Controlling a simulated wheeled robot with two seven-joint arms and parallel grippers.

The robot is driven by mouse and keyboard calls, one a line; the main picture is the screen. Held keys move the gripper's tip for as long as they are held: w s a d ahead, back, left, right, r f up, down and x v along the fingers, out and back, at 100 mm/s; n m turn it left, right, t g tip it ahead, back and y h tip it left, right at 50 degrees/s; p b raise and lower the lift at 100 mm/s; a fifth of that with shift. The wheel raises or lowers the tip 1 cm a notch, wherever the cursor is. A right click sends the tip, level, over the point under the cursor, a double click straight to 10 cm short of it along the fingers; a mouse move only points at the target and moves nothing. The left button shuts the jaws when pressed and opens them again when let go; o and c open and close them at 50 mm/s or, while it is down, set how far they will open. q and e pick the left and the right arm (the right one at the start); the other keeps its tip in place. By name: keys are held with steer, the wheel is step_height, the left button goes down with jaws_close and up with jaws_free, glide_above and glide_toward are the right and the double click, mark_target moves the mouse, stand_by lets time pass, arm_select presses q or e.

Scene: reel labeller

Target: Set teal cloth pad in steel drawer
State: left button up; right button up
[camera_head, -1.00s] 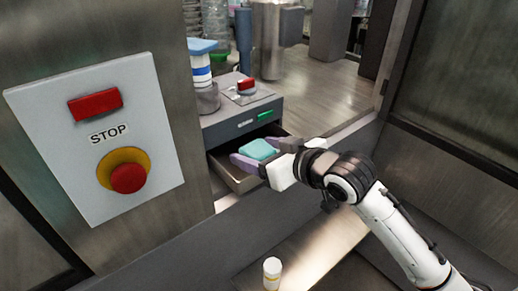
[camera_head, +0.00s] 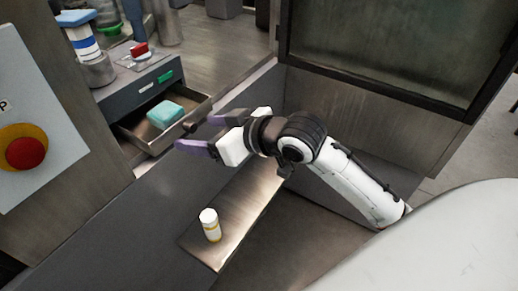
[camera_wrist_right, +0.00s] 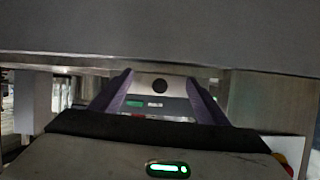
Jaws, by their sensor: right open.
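The teal cloth pad (camera_head: 165,114) lies inside the open steel drawer (camera_head: 196,111), which is pulled out below a grey cabinet. My right gripper (camera_head: 194,134) is open and empty, just outside the drawer on its front right side, apart from the pad. In the right wrist view the open purple fingers (camera_wrist_right: 159,97) point toward the cabinet front, with nothing between them; the pad does not show there. My left gripper is in neither view.
A white bottle with a yellow band (camera_head: 210,224) stands on a metal shelf (camera_head: 232,241) below my right arm. A red button (camera_head: 139,49) and a blue-capped container (camera_head: 80,33) sit on the cabinet (camera_head: 142,82). A stop panel (camera_head: 40,110) is at left.

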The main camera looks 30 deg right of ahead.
steer(key=s+f+m+g+h, duration=0.1)
steer(key=s+f, duration=0.4)
steer(key=f, duration=0.6)
steer(key=s+f+m+g+h, duration=0.1)
steer(key=s+f, duration=0.3)
steer(key=f, duration=0.6)
steer(key=s+f+g, duration=0.1)
steer(key=s+f, duration=1.1)
steer(key=s, duration=0.2)
steer(key=shift+s+d+h, duration=0.25)
steer(key=shift+d+h, duration=0.1)
steer(key=shift+h, duration=0.05)
